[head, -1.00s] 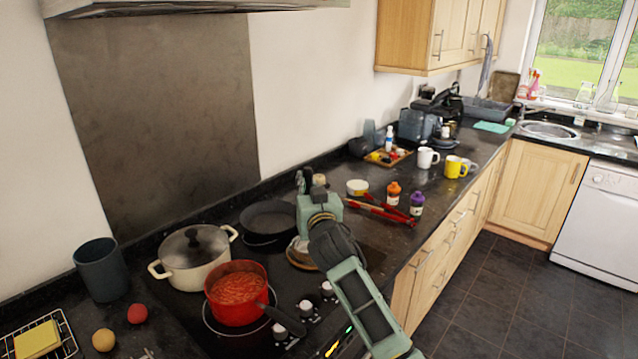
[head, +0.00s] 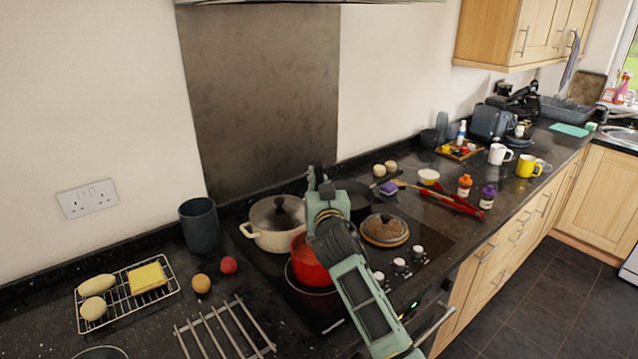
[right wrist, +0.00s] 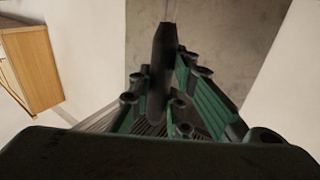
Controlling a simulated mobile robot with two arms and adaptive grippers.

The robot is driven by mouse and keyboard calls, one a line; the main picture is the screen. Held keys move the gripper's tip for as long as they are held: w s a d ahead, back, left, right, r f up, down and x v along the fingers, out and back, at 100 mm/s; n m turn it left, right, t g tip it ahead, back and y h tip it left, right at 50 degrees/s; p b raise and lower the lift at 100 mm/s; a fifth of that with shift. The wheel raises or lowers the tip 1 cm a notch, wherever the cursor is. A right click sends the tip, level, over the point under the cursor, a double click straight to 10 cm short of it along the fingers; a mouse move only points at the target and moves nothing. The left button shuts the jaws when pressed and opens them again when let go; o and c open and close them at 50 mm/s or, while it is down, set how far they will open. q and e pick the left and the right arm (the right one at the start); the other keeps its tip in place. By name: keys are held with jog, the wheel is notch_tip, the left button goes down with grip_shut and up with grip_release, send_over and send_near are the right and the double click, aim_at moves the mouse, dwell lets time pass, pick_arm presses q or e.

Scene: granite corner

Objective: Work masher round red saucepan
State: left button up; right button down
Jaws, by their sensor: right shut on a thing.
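My right gripper (head: 315,176) is above and just behind the saucepan in the head view. In the right wrist view it (right wrist: 163,90) is shut on a dark handle with a thin shaft, seemingly the masher (right wrist: 164,55). The masher's head is not visible, so I cannot tell whether it touches the food. My left gripper is not in view.
A cream pot (head: 270,240) with a lid stands left of the saucepan. A dark pan (head: 354,193) is behind, and a round brown-lidded dish (head: 385,230) is on the right. A metal rack (head: 222,330) and two balls lie in front left.

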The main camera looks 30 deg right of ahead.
notch_tip(320, 180, down, 6)
jog(key=b, duration=0.5)
jog(key=shift+a+f, duration=0.1)
jog(key=shift+f, duration=0.05)
jog(key=shift+f+b, duration=1.2)
jog(key=shift+f, duration=0.35)
